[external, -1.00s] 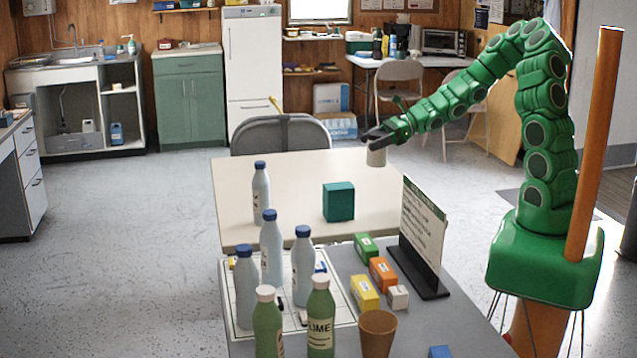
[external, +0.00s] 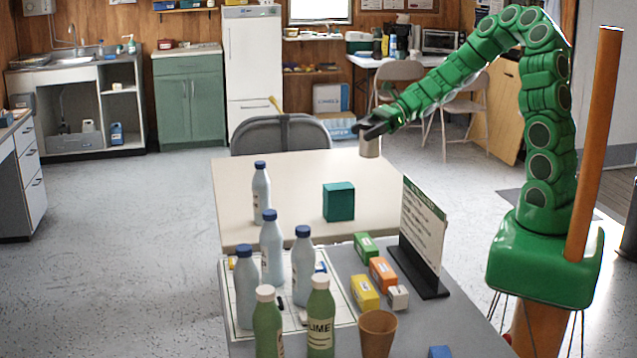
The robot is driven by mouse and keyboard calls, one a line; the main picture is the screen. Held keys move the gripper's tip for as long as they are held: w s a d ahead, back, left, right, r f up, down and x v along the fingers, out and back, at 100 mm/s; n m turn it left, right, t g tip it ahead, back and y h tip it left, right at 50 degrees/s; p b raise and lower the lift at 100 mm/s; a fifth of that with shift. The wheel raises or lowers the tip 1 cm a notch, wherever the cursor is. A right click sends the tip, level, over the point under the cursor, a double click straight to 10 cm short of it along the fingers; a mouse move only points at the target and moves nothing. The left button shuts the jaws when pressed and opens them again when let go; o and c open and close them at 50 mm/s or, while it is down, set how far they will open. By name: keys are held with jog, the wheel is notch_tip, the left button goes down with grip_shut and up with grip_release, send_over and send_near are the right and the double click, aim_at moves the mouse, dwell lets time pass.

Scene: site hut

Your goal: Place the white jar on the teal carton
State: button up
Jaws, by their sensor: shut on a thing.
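The white jar (external: 369,147) hangs upright in my gripper (external: 367,129), above the right back part of the cream table. My gripper is shut on its top, and the dark fingers hide the upper end. The teal carton (external: 338,203) stands upright on the cream table (external: 300,175), lower in the picture and to the left of the jar. The jar and the carton are apart. Nothing rests on the carton's top.
A bottle with a blue cap (external: 261,192) stands left of the carton. The grey table (external: 440,325) in front holds several bottles, small boxes, a tan cup (external: 377,333) and an upright sign (external: 422,235). A folding chair (external: 281,135) stands behind the cream table.

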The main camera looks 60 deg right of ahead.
jog(key=shift+w+a+f, duration=0.1)
jog(key=shift+w+f, duration=2.4)
jog(key=shift+f, duration=0.3)
jog(key=shift+w+a+f, duration=0.1)
jog(key=shift+w+f, duration=2.4)
jog(key=shift+f, duration=0.3)
jog(key=shift+f, duration=0.15)
jog(key=o, duration=1.3)
